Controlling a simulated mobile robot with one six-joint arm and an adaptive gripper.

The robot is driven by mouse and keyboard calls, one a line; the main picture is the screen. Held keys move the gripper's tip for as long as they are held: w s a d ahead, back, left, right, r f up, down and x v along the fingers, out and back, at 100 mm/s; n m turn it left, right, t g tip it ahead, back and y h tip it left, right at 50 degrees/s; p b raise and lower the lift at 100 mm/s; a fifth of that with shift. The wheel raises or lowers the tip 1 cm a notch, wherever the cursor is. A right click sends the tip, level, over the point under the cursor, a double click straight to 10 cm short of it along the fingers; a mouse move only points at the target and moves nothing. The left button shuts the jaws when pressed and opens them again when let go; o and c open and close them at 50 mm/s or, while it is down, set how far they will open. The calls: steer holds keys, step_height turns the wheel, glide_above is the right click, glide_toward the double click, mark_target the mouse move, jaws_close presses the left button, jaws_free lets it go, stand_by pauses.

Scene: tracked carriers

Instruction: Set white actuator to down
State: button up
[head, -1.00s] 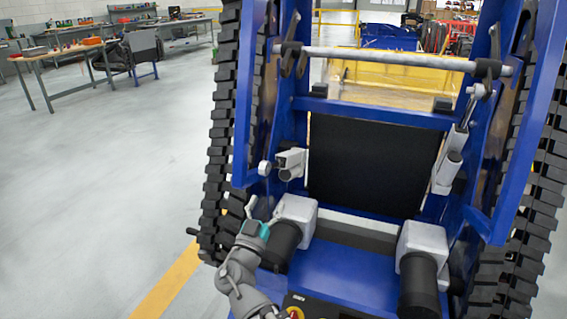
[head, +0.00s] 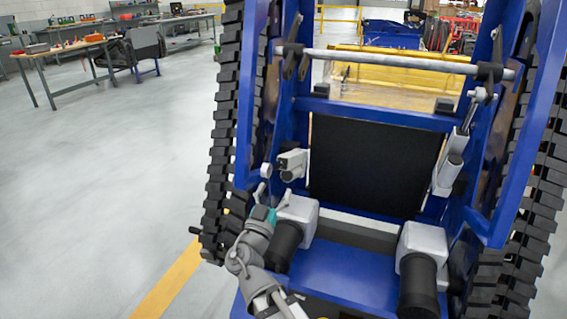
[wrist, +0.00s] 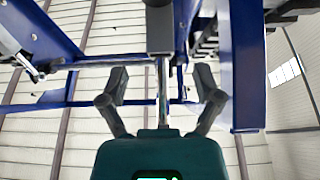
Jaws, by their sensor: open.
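A white actuator (head: 291,164) is on the left inner side of the blue tracked carrier (head: 350,114). A second white actuator (head: 448,174) with a metal rod slants along the right side; the frames do not show which one is meant. My gripper (head: 270,192) is just below the left actuator, pointing up, with its fingers apart. In the wrist view, a shiny rod below a grey cylinder body (wrist: 160,30) shows in line with the gap between my open fingers (wrist: 160,84). I cannot tell how far beyond the fingertips it is, and no contact is visible.
Two white housings with black cylinders (head: 297,214) (head: 424,241) stand low in the carrier, one close to my gripper. A grey crossbar (head: 390,60) spans the top. Black tracks (head: 222,140) flank the frame. Open floor (head: 110,180) lies to the left.

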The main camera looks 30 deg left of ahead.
mark_target(284, 166)
steer(key=p+x, duration=0.2)
steer(key=x, duration=0.6)
steer(key=shift+p, duration=0.3)
jaws_close()
